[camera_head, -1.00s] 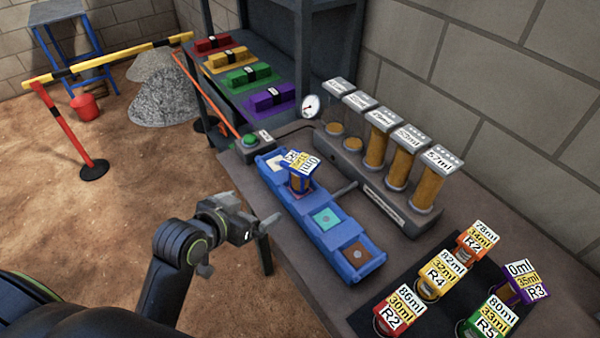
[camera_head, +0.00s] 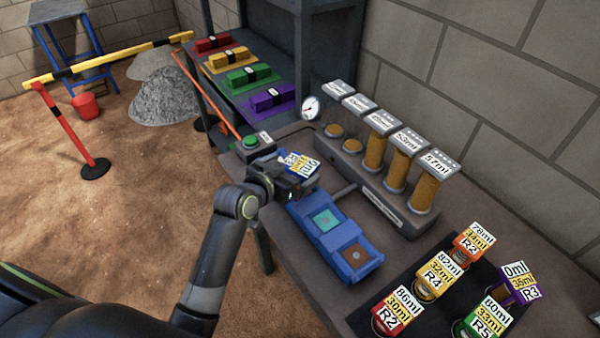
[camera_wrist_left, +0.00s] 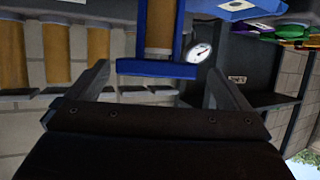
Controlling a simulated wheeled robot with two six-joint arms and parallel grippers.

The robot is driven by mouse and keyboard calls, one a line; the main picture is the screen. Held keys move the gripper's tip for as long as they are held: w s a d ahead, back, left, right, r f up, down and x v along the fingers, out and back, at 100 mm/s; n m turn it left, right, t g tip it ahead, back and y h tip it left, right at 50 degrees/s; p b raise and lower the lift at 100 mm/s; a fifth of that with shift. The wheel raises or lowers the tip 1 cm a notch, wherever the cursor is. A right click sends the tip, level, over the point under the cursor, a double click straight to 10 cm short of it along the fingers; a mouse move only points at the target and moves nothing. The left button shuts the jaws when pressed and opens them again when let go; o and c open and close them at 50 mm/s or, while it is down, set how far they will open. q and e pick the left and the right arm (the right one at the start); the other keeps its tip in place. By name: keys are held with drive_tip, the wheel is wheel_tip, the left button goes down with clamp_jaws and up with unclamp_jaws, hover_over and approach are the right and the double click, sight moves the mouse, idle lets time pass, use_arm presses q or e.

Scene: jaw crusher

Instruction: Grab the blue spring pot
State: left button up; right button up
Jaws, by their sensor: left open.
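The blue spring pot (camera_head: 299,163) stands on the blue tray (camera_head: 354,268), towards its far end. In the head view its label top shows, while my left gripper (camera_head: 294,184) hides most of its body. The left wrist view shows the pot's blue frame and tan middle (camera_wrist_left: 158,67) at the top centre. There my left gripper (camera_wrist_left: 155,82) is open, with its two fingers apart on either side of the pot. I cannot tell whether they touch it. My right gripper is not in view.
A row of grey-capped cylinders (camera_head: 401,165) stands just right of the tray, with a gauge (camera_head: 311,108) at its far end. Several labelled pots stand on a black mat (camera_head: 411,330) at the front right. A green button box (camera_head: 252,146) is near the tray's far end.

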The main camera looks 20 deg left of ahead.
sight(304, 164)
use_arm(q)
drive_tip(key=shift+p+x, duration=0.4)
drive_tip(key=shift+x, duration=0.6)
drive_tip(key=shift+p+x, duration=0.45)
drive_tip(key=shift+x, duration=1.4)
drive_tip(key=shift+s+d+f, duration=0.1)
drive_tip(key=shift+d+f, duration=0.05)
drive_tip(key=shift+f, duration=0.05)
drive_tip(key=shift+c, duration=0.3)
drive_tip(key=c, duration=1.1)
drive_tip(key=shift+c, duration=0.8)
drive_tip(key=shift+r, duration=0.15)
